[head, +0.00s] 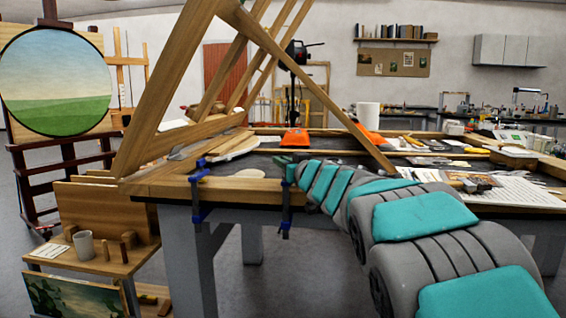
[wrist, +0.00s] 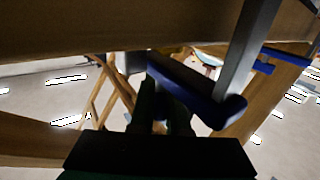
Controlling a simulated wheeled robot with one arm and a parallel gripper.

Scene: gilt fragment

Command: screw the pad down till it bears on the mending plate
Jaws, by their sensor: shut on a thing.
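A blue bar clamp (head: 287,200) hangs on the front edge of the workbench, to the right of a second blue clamp (head: 199,188). In the wrist view, a clamp's blue arm (wrist: 195,88) and grey bar (wrist: 252,42) are close in front of my gripper (wrist: 165,112). My gripper's dark fingers are shut on what seems to be the clamp's screw handle, mostly hidden between them. In the head view my arm ends at the right clamp's upper part. The pad and the mending plate cannot be made out, so any gap between them is not visible.
A large wooden frame (head: 185,75) rises slanted over the workbench (head: 228,187). A low wooden stand (head: 110,262) with a grey mug is at the left. Open floor shows below.

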